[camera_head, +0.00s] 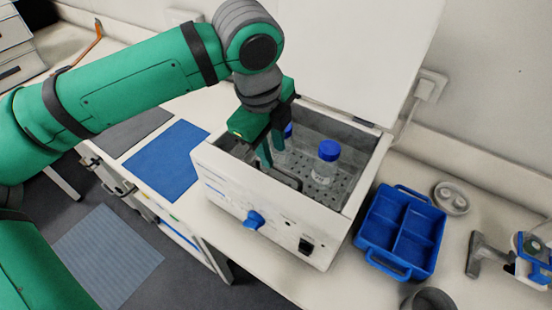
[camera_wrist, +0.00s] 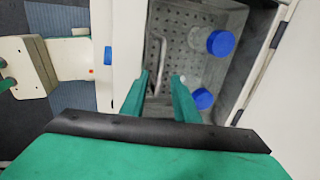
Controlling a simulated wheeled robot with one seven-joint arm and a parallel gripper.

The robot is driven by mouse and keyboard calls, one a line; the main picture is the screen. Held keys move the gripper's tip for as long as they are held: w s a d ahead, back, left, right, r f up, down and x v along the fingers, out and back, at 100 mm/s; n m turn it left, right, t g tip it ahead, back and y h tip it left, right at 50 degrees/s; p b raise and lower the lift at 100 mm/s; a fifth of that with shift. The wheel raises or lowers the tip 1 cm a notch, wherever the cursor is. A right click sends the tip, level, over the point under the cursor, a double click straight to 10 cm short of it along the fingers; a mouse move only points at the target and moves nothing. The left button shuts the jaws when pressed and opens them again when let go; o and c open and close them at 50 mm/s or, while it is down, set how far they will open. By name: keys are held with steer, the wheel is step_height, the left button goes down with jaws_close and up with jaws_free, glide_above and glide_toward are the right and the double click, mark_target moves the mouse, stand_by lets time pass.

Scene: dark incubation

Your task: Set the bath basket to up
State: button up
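The bath (camera_head: 275,215) is a white box on the bench with its lid (camera_head: 345,45) raised. Inside it is the grey perforated basket (camera_head: 303,172), also in the wrist view (camera_wrist: 178,42). Two clear bottles with blue caps stand in it: one bottle (camera_head: 324,172) in plain view, the other (camera_head: 279,147) partly behind my gripper. A thin metal handle (camera_wrist: 160,48) shows at the basket's side in the wrist view. My gripper (camera_head: 270,155) points down into the bath with its fingers apart. In the wrist view the fingers (camera_wrist: 161,82) are near the handle; contact cannot be told.
A blue divided tray (camera_head: 402,228) stands right of the bath. A blue knob (camera_head: 254,219) and a black switch (camera_head: 306,245) are on the bath's front. A blue mat (camera_head: 165,160) lies left. The raised lid and bath walls bound the space around my gripper.

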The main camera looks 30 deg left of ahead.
mark_target(276, 167)
steer(key=f, duration=0.2)
steer(key=w+f, duration=0.1)
steer(key=f, duration=0.1)
steer(key=shift+d+f, duration=0.1)
steer(key=shift+f, duration=0.3)
steer(key=shift+s, duration=0.1)
jaws_close()
